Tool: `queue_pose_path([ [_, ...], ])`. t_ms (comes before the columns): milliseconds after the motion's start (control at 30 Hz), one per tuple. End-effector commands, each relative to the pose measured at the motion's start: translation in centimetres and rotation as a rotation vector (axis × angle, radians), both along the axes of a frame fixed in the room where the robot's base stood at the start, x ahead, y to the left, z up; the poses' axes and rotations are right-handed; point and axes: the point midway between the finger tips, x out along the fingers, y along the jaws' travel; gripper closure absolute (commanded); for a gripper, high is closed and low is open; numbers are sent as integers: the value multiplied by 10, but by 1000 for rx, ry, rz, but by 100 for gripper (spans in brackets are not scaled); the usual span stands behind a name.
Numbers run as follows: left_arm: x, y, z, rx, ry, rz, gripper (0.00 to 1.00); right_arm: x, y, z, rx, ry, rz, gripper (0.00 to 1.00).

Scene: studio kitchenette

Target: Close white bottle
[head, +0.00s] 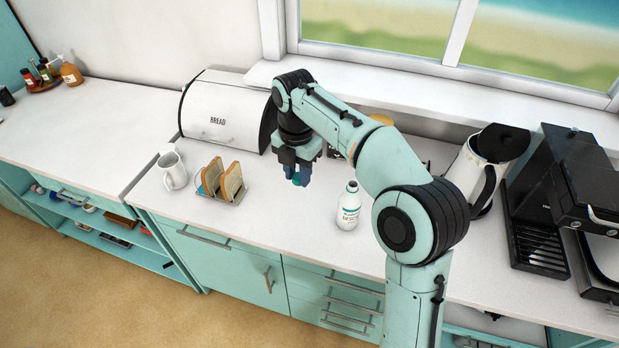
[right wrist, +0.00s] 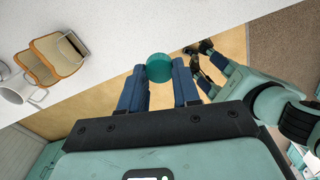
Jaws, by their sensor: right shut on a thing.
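The white bottle (head: 348,207) stands upright on the counter in the head view, with a bare neck and a label with teal print. My right gripper (head: 298,180) is above the counter, to the left of the bottle and apart from it. It is shut on a round teal cap (right wrist: 160,67), which sits between the blue fingertips in the right wrist view. The bottle is not visible in the right wrist view.
A toast rack with bread (head: 228,186) and a white mug (head: 172,170) stand left of the gripper. A white bread box (head: 222,112) is behind. A white jug (head: 478,168) and a black coffee machine (head: 570,195) stand at the right. The counter front around the bottle is clear.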

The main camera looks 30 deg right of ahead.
Motion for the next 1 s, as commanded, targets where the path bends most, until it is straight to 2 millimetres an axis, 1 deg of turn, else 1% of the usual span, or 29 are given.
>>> queue_pose_path([
  [67, 0, 0, 0, 0, 0, 0, 57, 1, 3, -5, -1, 3, -53, 96],
  [167, 0, 0, 0, 0, 0, 0, 57, 4, 9, -18, -4, 4, -197, 96],
  [267, 0, 0, 0, 0, 0, 0, 57, 7, 18, -36, -7, 4, -407, 96],
  [433, 0, 0, 0, 0, 0, 0, 57, 9, 34, -70, -11, 1, -814, 96],
  [700, 0, 0, 0, 0, 0, 0, 57, 6, 61, -121, -9, -3, -1456, 96],
  [800, 0, 0, 0, 0, 0, 0, 57, 4, 69, -137, -6, -3, -1663, 96],
  [900, 0, 0, 0, 0, 0, 0, 57, 1, 75, -149, -5, -1, -1829, 96],
  [1000, 0, 0, 0, 0, 0, 0, 57, -1, 79, -157, -1, -1, -1944, 96],
])
